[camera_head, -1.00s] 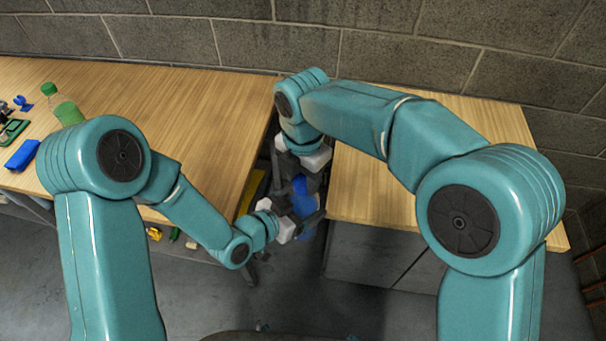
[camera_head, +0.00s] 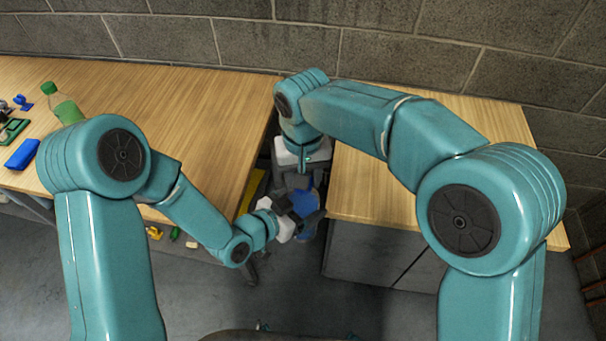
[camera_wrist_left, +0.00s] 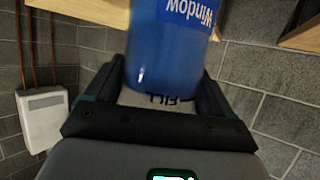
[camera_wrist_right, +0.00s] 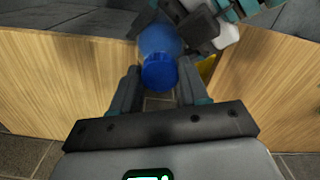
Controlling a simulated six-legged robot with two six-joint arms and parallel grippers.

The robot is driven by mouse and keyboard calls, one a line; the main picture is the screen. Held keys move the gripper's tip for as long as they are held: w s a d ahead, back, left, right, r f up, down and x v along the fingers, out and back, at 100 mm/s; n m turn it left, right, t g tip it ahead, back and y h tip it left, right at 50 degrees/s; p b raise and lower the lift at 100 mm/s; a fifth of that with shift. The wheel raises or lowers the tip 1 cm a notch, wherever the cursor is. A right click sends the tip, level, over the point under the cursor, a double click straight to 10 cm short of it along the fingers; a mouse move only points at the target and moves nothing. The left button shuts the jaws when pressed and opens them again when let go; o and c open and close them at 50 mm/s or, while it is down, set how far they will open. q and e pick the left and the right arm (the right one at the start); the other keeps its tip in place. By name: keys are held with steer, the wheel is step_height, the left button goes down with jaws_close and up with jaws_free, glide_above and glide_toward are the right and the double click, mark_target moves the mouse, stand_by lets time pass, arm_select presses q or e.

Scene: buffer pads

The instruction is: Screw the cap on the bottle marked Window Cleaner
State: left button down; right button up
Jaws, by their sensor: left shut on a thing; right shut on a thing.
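The blue bottle (camera_wrist_left: 165,60) fills the space between the fingers of my left gripper (camera_head: 298,208), with "Window" readable upside down on its label. In the head view the bottle (camera_head: 312,212) shows only partly, over the gap between the tables. My left gripper is shut on its body. The blue cap (camera_wrist_right: 159,73) is at the bottle's end in the right wrist view, between the fingers of my right gripper (camera_wrist_right: 158,88), which is shut on it. I cannot tell how far the cap sits on the thread.
A clear bottle with green contents and a green cap (camera_head: 62,104) stands on the left table (camera_head: 130,85), near a blue block (camera_head: 22,154). The right table (camera_head: 370,190) looks bare. Small yellow and green things lie below the left table's edge.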

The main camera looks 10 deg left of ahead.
steer(key=o, duration=1.2)
steer(key=shift+o, duration=0.2)
step_height(320, 180, up, 12)
